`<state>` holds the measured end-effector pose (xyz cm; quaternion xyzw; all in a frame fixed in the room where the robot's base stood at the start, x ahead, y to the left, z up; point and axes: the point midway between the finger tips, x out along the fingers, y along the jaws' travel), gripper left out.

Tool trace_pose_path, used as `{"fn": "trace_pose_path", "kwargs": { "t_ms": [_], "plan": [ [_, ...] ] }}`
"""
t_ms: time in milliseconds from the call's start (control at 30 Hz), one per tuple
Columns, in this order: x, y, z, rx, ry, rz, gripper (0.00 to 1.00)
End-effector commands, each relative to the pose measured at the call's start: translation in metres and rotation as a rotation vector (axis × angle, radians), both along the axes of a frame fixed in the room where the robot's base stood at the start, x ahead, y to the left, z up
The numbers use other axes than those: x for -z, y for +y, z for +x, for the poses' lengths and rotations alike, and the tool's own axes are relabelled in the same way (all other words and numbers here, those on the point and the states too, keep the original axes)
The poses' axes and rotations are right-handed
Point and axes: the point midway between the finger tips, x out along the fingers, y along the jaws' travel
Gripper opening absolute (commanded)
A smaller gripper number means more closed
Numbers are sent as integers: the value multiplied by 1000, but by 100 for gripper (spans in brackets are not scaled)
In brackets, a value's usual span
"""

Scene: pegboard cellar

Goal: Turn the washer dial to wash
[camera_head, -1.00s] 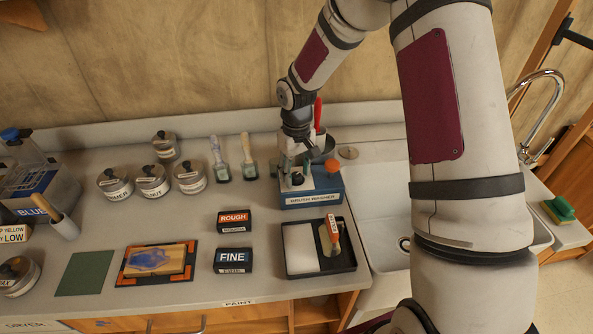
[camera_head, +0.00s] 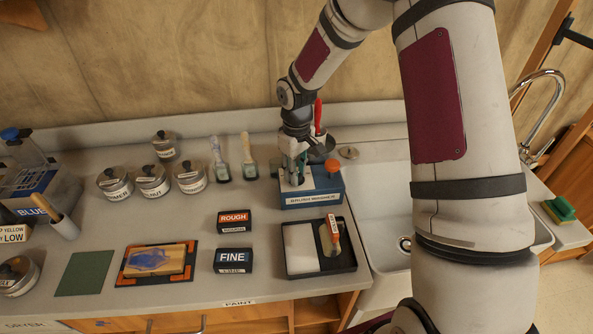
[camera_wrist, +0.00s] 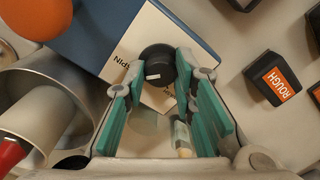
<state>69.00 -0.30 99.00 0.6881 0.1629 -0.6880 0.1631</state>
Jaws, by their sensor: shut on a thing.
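The washer (camera_head: 331,184) is a blue box with a pale top and a labelled front, on the counter beside the sink. In the wrist view its dial (camera_wrist: 158,64) is a round black knob with a short white mark that points to the picture's left. My gripper (camera_head: 294,178) reaches down over the washer's left part. Its teal-padded fingers (camera_wrist: 163,76) are closed on the dial, one on each side. They hide part of the panel around it.
An orange ball (camera_head: 332,166) and a metal cup with a red-handled tool (camera_head: 318,118) are close to the gripper. Brushes (camera_head: 248,158) and lidded tins (camera_head: 190,178) stand to the left. ROUGH (camera_head: 235,221) and FINE (camera_head: 233,260) blocks and a black tray (camera_head: 322,271) lie in front.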

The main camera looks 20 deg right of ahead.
Motion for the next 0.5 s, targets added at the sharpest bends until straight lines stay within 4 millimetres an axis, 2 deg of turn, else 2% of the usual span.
{"fn": "trace_pose_path", "kwargs": {
  "t_ms": [500],
  "plan": [
    [0,0,0,-483,1,1,0]
  ]
}}
